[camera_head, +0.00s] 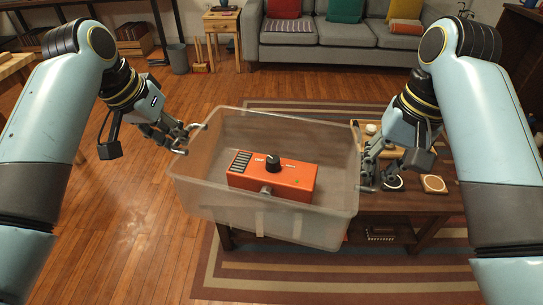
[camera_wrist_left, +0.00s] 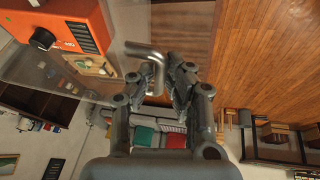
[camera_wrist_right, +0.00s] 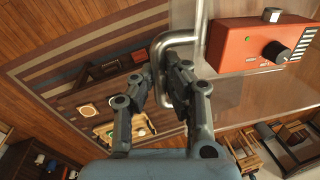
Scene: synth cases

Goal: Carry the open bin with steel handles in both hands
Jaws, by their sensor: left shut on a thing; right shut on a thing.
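The open bin (camera_head: 300,225) is translucent and grey, held up in front of me between both arms, slightly tilted with its left side nearer the top-left. An orange box with a black knob (camera_head: 270,180) lies inside it. My left gripper (camera_head: 183,140) is shut on the steel handle (camera_wrist_left: 146,52) at the bin's left end. My right gripper (camera_head: 368,180) is shut on the steel handle (camera_wrist_right: 176,40) at the right end. The orange box also shows in the left wrist view (camera_wrist_left: 62,28) and the right wrist view (camera_wrist_right: 250,42).
A low wooden table (camera_head: 425,203) with a tray and small round items stands behind and right of the bin, on a striped rug (camera_head: 215,270). A grey sofa (camera_head: 335,50) is at the back. A grey waste bin (camera_head: 178,59) stands back left. Wooden floor at left is clear.

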